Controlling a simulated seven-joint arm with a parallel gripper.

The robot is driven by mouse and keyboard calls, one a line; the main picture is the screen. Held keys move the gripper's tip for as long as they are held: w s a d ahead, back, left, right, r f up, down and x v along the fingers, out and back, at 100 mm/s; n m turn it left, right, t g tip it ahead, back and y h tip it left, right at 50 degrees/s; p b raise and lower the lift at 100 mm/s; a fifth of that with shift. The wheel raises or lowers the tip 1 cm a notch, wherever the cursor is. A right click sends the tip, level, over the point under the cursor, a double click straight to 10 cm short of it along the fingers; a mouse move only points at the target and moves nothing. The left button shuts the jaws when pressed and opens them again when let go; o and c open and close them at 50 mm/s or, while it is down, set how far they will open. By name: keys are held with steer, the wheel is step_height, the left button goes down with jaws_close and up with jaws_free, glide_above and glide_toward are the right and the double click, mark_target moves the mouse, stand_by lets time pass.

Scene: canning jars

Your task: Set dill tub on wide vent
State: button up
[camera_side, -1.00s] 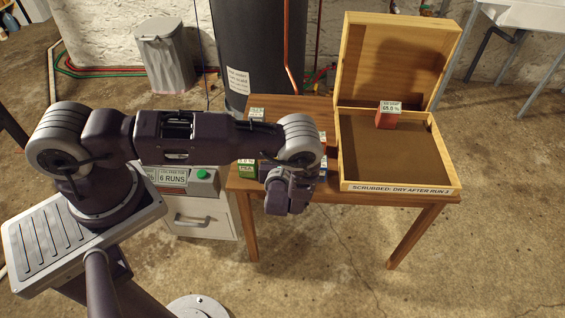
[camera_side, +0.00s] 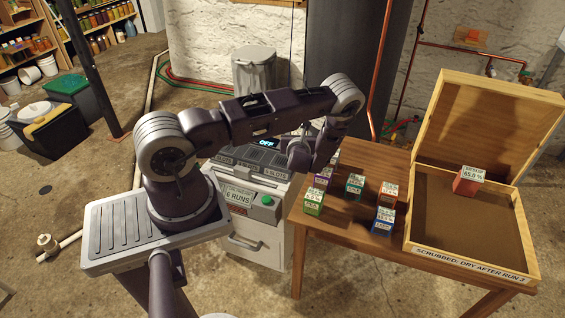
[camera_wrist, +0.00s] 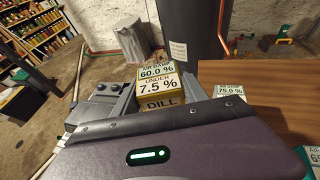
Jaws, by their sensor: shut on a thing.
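The dill tub (camera_wrist: 160,85) shows in the wrist view, with a yellow DILL label and cards reading 60.0 % and UNDER 7.5 %. In the side view, my gripper is near the right end of the grey machine (camera_side: 268,218), and I cannot make out the tub there. The machine's top has dark vents with SLOTS labels (camera_side: 275,172); their numbers are hard to read and I cannot tell which vent is wide. The machine also shows in the wrist view (camera_wrist: 107,90).
Several labelled tubs (camera_side: 355,186) stand on the wooden table (camera_side: 340,235), right of the machine. An open wooden box (camera_side: 471,262) there holds a red tub (camera_side: 468,181). The machine has an OFF display (camera_side: 262,143) and a green button (camera_side: 267,200). A dark tank (camera_side: 345,65) stands behind.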

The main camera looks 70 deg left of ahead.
steer(key=s+a+g, duration=0.1)
steer(key=s+a, duration=0.3)
steer(key=a, duration=0.2)
steer(key=shift+n, duration=0.5)
step_height(320, 180, down, 10)
steer(key=shift+f, duration=0.1)
steer(key=shift+w, duration=0.1)
steer(key=o, duration=1.4)
steer(key=shift+f, duration=0.1)
